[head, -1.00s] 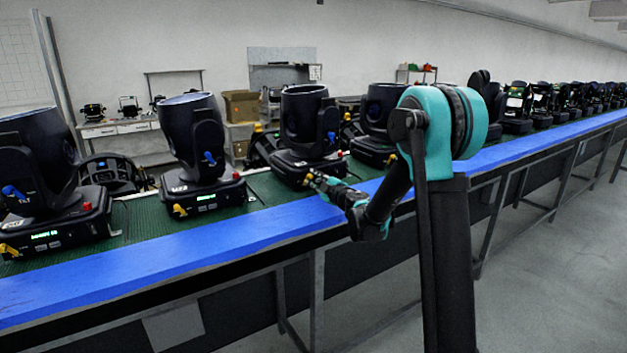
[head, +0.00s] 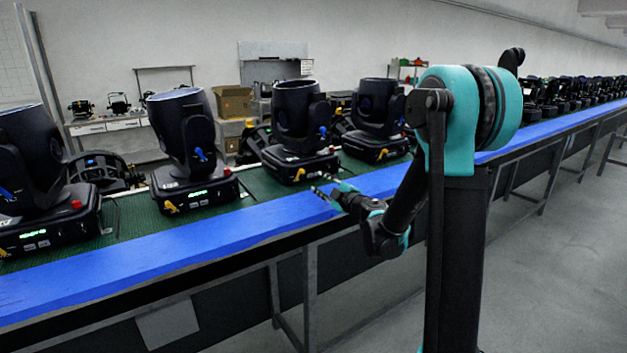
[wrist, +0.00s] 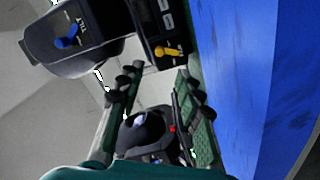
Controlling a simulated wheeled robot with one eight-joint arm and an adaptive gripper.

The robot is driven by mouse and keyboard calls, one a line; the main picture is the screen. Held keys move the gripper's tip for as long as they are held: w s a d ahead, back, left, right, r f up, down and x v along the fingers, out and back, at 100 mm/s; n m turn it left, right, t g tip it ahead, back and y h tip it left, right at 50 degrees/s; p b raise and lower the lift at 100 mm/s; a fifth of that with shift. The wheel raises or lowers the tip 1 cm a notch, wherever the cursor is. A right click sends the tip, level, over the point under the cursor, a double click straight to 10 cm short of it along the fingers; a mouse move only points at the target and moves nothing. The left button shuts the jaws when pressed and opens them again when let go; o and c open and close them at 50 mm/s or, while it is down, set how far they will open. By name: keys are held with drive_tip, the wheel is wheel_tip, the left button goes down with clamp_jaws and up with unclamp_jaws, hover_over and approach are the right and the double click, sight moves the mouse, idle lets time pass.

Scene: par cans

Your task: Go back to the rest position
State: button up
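My gripper (head: 318,189) is over the blue edge strip of the bench, in front of a black moving-head lamp (head: 293,120) and apart from it in the head view. In the wrist view, the two fingers of my gripper (wrist: 155,85) stand well apart with nothing held between them. A lamp with a blue lever and a yellow lever (wrist: 170,51) shows beyond the fingertips. My arm (head: 405,195) is bent, with its elbow high at the right of the head view.
A long bench with a blue front strip (head: 150,257) and green mat (head: 140,218) carries a row of black lamps, including one at left (head: 184,140). A cardboard box (head: 232,101) stands behind. The grey floor (head: 560,260) at right is clear.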

drive_tip(key=shift+v, duration=0.85)
